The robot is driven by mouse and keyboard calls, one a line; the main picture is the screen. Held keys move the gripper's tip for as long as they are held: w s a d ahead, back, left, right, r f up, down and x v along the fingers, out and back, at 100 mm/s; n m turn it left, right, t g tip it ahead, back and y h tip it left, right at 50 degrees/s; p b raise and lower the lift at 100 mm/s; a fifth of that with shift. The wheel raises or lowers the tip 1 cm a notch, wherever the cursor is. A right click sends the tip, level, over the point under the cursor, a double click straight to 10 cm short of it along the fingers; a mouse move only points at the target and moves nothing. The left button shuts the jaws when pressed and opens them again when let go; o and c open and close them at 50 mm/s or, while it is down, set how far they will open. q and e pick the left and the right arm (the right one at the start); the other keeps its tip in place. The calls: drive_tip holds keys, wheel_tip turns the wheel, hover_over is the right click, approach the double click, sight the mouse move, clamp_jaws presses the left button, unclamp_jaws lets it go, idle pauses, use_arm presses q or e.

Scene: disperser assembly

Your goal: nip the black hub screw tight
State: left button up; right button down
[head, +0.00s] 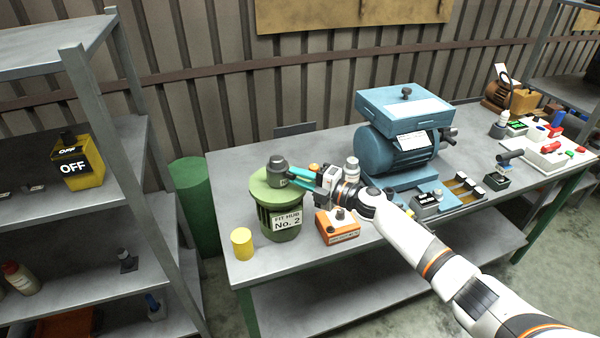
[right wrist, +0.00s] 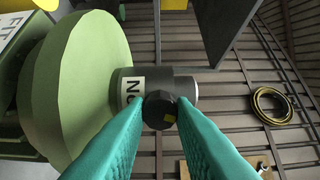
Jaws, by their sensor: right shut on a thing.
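A dark grey hub (head: 278,166) sits on top of a green drum (head: 283,213) labelled "FIT HUB No. 2" near the table's front left. In the right wrist view the hub (right wrist: 184,87) sticks out from the drum's pale green lid (right wrist: 85,80). The black hub screw (right wrist: 160,108) is on the hub's side and has a small yellow mark on its end. My right gripper (head: 292,178) reaches the hub from the right. Its teal fingertips are shut on the screw, one on each side. My left gripper is not in view.
A yellow cylinder (head: 242,243) stands left of the drum. An orange box (head: 337,227) stands right of it, under my right arm. A blue motor (head: 400,148) is further right. A grey shelf rack (head: 135,180) stands left of the table.

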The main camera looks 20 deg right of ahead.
drive_tip(key=shift+m+p, duration=0.4)
drive_tip(key=shift+m, duration=0.6)
drive_tip(key=c, duration=1.2)
unclamp_jaws()
drive_tip(key=shift+c, duration=0.2)
drive_tip(key=b+v, duration=0.4)
drive_tip(key=v, duration=0.8)
